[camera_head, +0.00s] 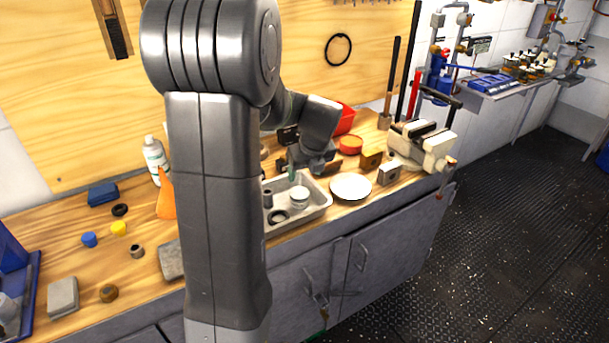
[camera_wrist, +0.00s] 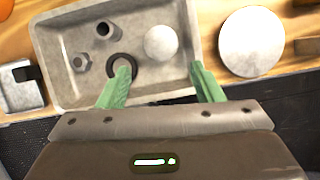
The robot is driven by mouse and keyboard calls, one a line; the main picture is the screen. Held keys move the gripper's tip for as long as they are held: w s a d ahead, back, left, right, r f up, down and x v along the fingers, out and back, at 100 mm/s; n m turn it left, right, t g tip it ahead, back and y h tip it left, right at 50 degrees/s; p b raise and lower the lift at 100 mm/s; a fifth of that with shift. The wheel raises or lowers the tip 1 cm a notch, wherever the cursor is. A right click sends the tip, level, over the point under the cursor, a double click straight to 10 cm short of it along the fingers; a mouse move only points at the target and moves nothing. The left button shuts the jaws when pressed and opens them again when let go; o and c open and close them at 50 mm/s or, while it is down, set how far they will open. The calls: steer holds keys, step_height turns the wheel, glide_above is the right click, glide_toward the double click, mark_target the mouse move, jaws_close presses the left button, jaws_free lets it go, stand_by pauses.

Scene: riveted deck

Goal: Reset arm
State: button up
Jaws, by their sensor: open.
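My gripper (camera_wrist: 164,88) has green fingers, spread apart with nothing between them. In the wrist view it hangs over the front part of a grey metal tray (camera_wrist: 50,45). In the head view the gripper (camera_head: 292,172) is partly hidden by my own arm, above the same tray (camera_head: 322,208) on the wooden workbench. The tray holds a white round piece (camera_wrist: 161,42), a dark ring (camera_wrist: 122,68) and small grey cylindrical parts (camera_wrist: 107,30). One finger overlaps the ring in the picture; I cannot tell whether they touch.
A white disc (camera_head: 350,187) lies right of the tray, near a beige vise (camera_head: 425,145). A bottle (camera_head: 154,158), an orange cone-like item (camera_head: 166,197) and small caps (camera_head: 118,228) are at left. Cabinets (camera_head: 345,275) stand below; the dark floor (camera_head: 500,230) at right is clear.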

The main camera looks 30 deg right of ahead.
mark_target(299, 191)
steer(key=shift+f, duration=0.15)
steer(key=x, duration=1.1)
steer(key=shift+w+f, duration=0.2)
steer(key=shift+f, duration=0.1)
steer(key=shift+w+r, duration=0.15)
steer(key=shift+r, duration=1.4)
